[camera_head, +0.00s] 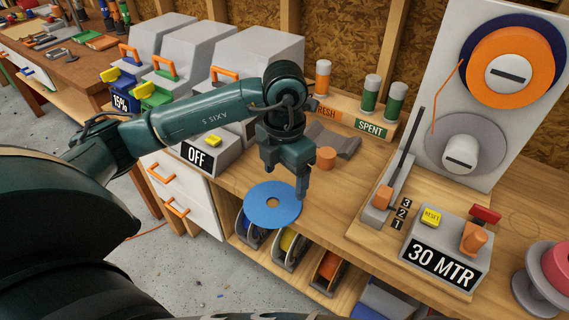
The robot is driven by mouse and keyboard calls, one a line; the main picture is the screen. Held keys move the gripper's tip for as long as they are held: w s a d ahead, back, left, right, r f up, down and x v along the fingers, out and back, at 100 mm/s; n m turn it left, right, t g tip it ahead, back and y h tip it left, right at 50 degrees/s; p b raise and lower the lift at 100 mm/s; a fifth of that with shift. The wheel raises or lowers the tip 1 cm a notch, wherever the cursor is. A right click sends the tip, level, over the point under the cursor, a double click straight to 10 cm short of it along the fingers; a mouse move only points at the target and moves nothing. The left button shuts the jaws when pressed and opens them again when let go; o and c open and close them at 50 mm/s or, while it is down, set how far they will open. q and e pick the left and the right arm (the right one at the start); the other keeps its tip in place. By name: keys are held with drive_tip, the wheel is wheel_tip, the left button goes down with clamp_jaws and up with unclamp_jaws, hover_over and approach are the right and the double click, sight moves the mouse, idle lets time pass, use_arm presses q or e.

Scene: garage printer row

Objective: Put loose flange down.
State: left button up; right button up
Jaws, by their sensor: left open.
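I see nothing between the fingers. My right gripper is not in view.
An orange cylinder (326,158) and a grey curved piece (345,142) stand behind the gripper. An OFF box (210,155) is left. A spool panel (430,85), lever and 30 MTR box (447,250) fill the right. Spools sit in cubbies below the edge.

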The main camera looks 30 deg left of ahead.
sight(272, 192)
use_arm(q)
wheel_tip(272, 192, down, 11)
drive_tip(key=shift+r+p, duration=0.1)
drive_tip(key=shift+p, duration=0.4)
drive_tip(key=shift+c, duration=0.5)
drive_tip(key=c, duration=0.9)
drive_tip(key=shift+w+a+b, duration=0.35)
drive_tip(key=shift+w+a, duration=0.35)
drive_tip(key=shift+a, duration=0.25)
drive_tip(key=shift+w+a+b, duration=0.35)
drive_tip(key=shift+w+a, duration=0.3)
drive_tip(key=shift+a, duration=0.3)
drive_tip(key=shift+w+a+b, duration=0.35)
drive_tip(key=shift+w+a, duration=0.35)
drive_tip(key=shift+a, duration=0.25)
drive_tip(key=shift+c, duration=0.3)
drive_tip(key=o, duration=1.1)
drive_tip(key=shift+c, duration=0.2)
